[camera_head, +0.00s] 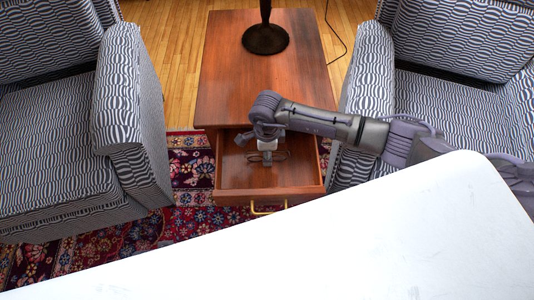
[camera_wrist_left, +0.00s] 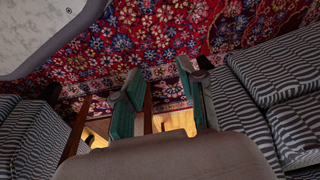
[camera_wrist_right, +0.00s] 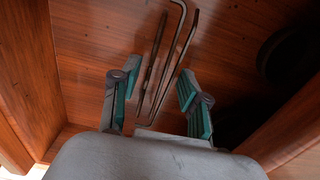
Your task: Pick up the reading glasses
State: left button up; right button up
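The reading glasses (camera_head: 283,155) lie in the open drawer of the wooden table, partly hidden by my right gripper. In the right wrist view their thin dark frame (camera_wrist_right: 167,62) runs along the drawer floor, with long bars reaching down between the fingers. My right gripper (camera_head: 267,157) points down into the drawer. In its wrist view the right gripper (camera_wrist_right: 154,88) is open, its teal pads apart on either side of the bars. I cannot tell whether they touch. My left gripper (camera_wrist_left: 160,85) is open and empty above the patterned rug; it is outside the head view.
The drawer (camera_head: 230,180) has raised walls and a brass handle (camera_head: 268,209). A dark lamp base (camera_head: 265,39) stands on the tabletop (camera_head: 230,85). Striped armchairs (camera_head: 130,100) (camera_head: 367,75) flank the table closely. A white surface (camera_head: 400,240) fills the foreground. The rug (camera_wrist_left: 150,35) lies below.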

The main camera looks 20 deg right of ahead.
jog(key=c, duration=0.3)
jog(key=shift+r, duration=0.1)
